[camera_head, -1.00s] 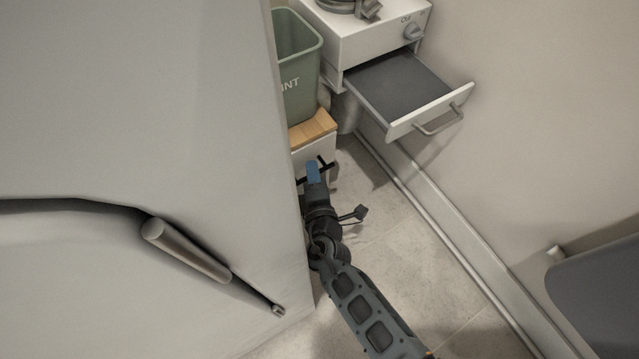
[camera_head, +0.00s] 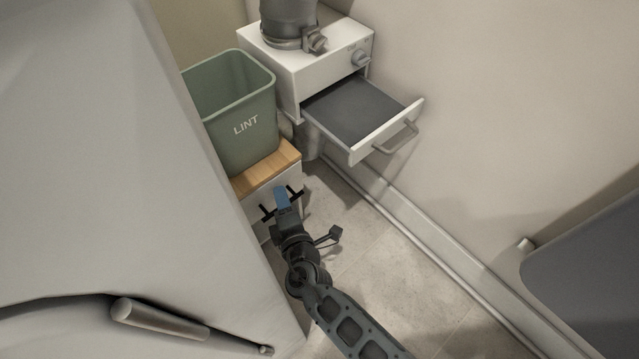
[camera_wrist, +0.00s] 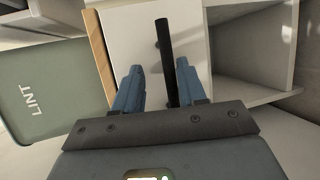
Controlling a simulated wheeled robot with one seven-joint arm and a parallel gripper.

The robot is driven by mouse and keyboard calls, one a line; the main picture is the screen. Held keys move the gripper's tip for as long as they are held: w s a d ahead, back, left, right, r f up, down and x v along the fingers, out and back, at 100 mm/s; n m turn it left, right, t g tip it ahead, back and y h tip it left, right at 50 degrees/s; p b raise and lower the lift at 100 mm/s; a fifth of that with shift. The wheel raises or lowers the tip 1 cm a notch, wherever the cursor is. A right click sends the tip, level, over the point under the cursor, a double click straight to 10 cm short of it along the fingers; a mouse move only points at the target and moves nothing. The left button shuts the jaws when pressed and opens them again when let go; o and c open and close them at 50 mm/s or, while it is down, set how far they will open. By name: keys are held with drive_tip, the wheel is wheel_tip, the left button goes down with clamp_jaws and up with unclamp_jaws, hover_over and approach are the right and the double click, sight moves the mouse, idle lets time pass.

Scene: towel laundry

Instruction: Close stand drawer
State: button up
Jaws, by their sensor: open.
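The stand (camera_head: 268,170) has a light wooden top and a white drawer front with a black bar handle (camera_head: 267,213). In the wrist view the white drawer front (camera_wrist: 135,35) fills the upper middle, with the black handle (camera_wrist: 164,50) running down between my fingers. My gripper (camera_head: 283,198) is open in front of the drawer front, its two blue fingers (camera_wrist: 160,75) on either side of the handle in the picture. I cannot tell whether they touch it. How far the drawer is pulled out is unclear, partly hidden by my gripper.
A green LINT bin (camera_head: 235,110) stands on the stand. A white unit (camera_head: 320,72) behind right has its grey-bottomed drawer (camera_head: 355,105) pulled out. A large pale surface (camera_head: 90,180) with a handle fills the left. An open compartment (camera_wrist: 250,55) lies beside the drawer front. Floor (camera_head: 400,270) to the right is clear.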

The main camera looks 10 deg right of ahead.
drive_tip(key=o, duration=1)
drive_tip(key=d+r, duration=0.1)
drive_tip(key=r, duration=0.1)
drive_tip(key=d+r+p, duration=0.1)
drive_tip(key=d+r, duration=0.1)
drive_tip(key=d+r+p, duration=0.1)
drive_tip(key=d+r, duration=0.1)
drive_tip(key=shift+s+d+r, duration=0.15)
drive_tip(key=shift+s+r, duration=0.05)
drive_tip(key=shift+r, duration=0.2)
drive_tip(key=d+r, duration=0.1)
drive_tip(key=d+r+p, duration=0.1)
drive_tip(key=d, duration=0.1)
drive_tip(key=s+d+r, duration=0.1)
drive_tip(key=d, duration=0.1)
drive_tip(key=shift+s+p, duration=0.1)
drive_tip(key=shift+p, duration=0.25)
drive_tip(key=shift+c, duration=0.7)
drive_tip(key=shift+s+d+r, duration=0.15)
drive_tip(key=shift+d+r, duration=0.1)
drive_tip(key=shift+d, duration=0.15)
drive_tip(key=c, duration=0.9)
drive_tip(key=shift+o, duration=0.2)
drive_tip(key=shift+s+d+f, duration=0.15)
drive_tip(key=shift+s+f, duration=0.05)
drive_tip(key=shift+c, duration=0.3)
